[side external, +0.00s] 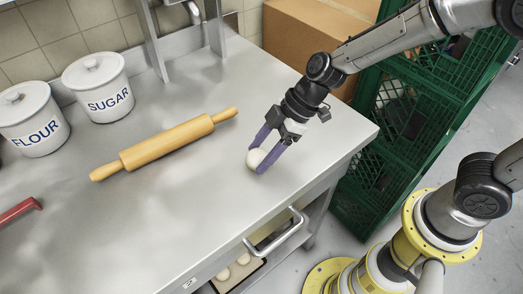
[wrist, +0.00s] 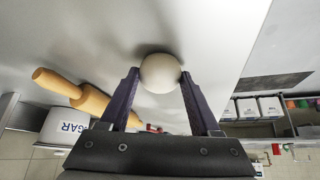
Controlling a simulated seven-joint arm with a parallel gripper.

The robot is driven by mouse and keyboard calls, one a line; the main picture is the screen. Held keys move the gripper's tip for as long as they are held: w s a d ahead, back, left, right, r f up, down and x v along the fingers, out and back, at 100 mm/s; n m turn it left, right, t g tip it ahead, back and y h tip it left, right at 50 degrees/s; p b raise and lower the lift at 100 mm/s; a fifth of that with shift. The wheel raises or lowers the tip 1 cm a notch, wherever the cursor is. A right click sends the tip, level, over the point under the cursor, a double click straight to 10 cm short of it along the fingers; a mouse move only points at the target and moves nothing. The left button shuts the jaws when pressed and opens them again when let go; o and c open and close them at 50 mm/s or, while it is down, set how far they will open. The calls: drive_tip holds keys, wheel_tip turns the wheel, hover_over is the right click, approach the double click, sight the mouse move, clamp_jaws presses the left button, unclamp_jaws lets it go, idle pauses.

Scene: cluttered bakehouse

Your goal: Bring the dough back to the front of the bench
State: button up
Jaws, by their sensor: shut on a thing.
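The dough (side external: 255,159) is a small, pale, round ball at the right part of the steel bench (side external: 200,215). My gripper (side external: 267,154) is shut on the dough, with one purple finger on each side of it. In the wrist view the dough (wrist: 160,73) sits between the two fingertips. The side view does not clearly show whether the dough touches the bench top or hangs just above it.
A wooden rolling pin (side external: 165,144) lies left of my gripper. Sugar (side external: 98,86) and flour (side external: 33,118) canisters stand at the back left. A red-handled tool (side external: 20,210) lies at the left edge. Green crates (side external: 400,120) stand beyond the bench's right end. The bench front is clear.

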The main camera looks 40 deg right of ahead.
drive_tip(key=o, duration=1)
drive_tip(key=shift+f, duration=0.15)
drive_tip(key=shift+d+r, duration=0.15)
drive_tip(key=shift+r, duration=0.25)
drive_tip(key=v, duration=1.1)
drive_tip(key=shift+s+d+r, duration=0.15)
drive_tip(key=shift+s+r, duration=0.05)
drive_tip(key=shift+r, duration=0.1)
drive_tip(key=shift+s+d+r+m+t+h, duration=0.55)
drive_tip(key=shift+s+d+r+m+h, duration=0.4)
drive_tip(key=shift+s+d+m, duration=1.5)
drive_tip(key=shift+s+d+r+m+t+h, duration=0.6)
drive_tip(key=shift+s+d+m+h, duration=0.5)
drive_tip(key=shift+s+d+m, duration=1.4)
drive_tip(key=shift+s+d+r+m+t+h, duration=0.45)
drive_tip(key=shift+s+d+r+m+h, duration=0.55)
drive_tip(key=shift+s+d+m, duration=1.45)
drive_tip(key=shift+s+d+n, duration=0.2)
drive_tip(key=shift+s+n, duration=0.4)
drive_tip(key=shift+s, duration=0.25)
